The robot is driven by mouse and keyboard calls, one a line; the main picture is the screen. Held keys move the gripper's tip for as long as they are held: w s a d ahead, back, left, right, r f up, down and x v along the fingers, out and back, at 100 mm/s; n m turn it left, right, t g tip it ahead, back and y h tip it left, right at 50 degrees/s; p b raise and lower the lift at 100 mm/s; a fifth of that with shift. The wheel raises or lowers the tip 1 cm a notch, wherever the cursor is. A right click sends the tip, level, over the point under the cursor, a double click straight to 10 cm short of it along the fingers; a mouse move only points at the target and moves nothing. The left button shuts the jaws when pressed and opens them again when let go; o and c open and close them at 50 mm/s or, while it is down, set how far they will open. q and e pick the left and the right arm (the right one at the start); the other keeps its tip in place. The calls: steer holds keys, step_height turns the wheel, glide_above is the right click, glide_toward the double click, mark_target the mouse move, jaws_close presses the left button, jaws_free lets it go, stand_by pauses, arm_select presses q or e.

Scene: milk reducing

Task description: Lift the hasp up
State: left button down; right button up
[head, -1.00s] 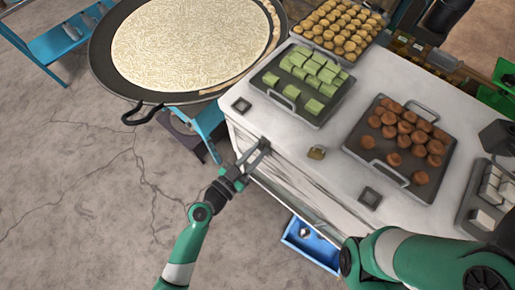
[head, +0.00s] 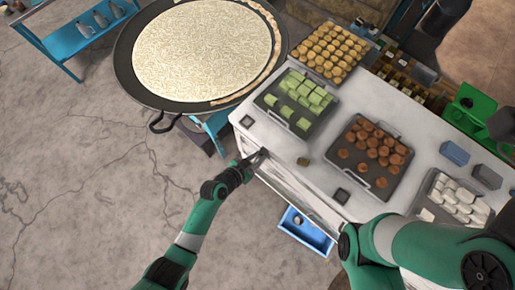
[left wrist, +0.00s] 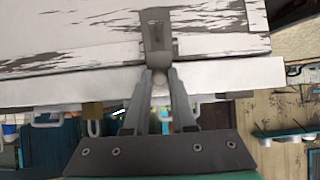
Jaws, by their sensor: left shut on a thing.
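The hasp (left wrist: 157,38) is a small grey metal plate on the worn white front of the cabinet, at the top middle of the left wrist view. My left gripper (left wrist: 160,76) is at its near end, with both fingertips close together and shut on it. In the head view my left gripper (head: 260,155) is at the cabinet's front top edge, and the hasp is too hidden there to make out. A brass padlock (head: 303,161) lies on the counter, right of the gripper; it also shows in the left wrist view (left wrist: 92,110). My right gripper is out of view.
The white counter (head: 325,115) holds trays of green blocks (head: 300,98), brown pieces (head: 373,150), yellow pieces (head: 330,50) and white blocks (head: 458,198). A large round pan (head: 200,50) stands at the back left. A blue box (head: 306,232) sits below the counter.

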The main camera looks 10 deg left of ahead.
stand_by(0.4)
arm_select(q)
steer(key=c, duration=0.7)
jaws_free()
steer(key=shift+c, duration=0.2)
steer(key=shift+s+a+r, duration=0.1)
steer(key=shift+s+r, duration=0.05)
steer(key=shift+r, duration=0.05)
steer(key=p+v, duration=0.2)
steer(key=v, duration=0.9)
